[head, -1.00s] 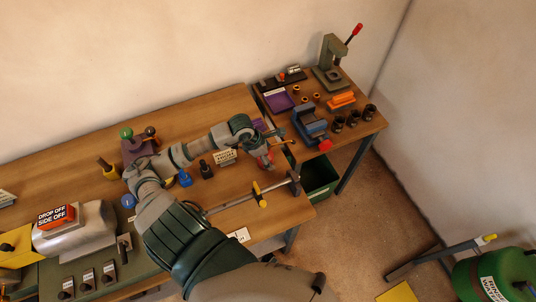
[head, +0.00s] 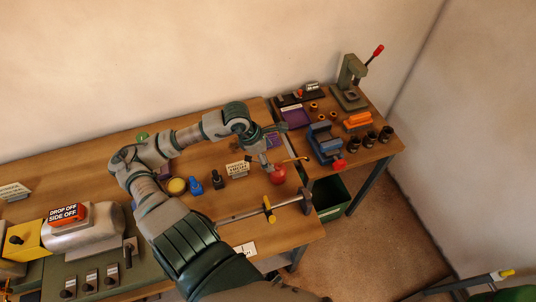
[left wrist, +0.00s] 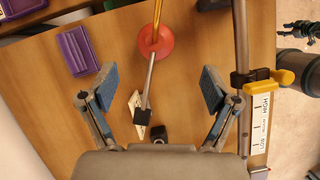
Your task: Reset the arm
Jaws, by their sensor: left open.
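My left arm comes in from the bottom of the head view and bends over the workbench (head: 85,165). My left gripper (head: 264,160) points down beside a red round thing (head: 278,175). In the left wrist view my left gripper (left wrist: 158,88) is open, its two blue-padded fingers wide apart. The red round thing (left wrist: 156,40) shows beyond the fingertips, with a thin grey rod crossing the gap in the picture. Nothing is held between the fingers.
A bar clamp (head: 240,213) lies along the bench's front edge. A blue bottle (head: 196,187), a black item (head: 217,180) and a small sign (head: 238,169) stand near my forearm. A side table with a blue vise (head: 324,143) and a press (head: 350,80) is at right.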

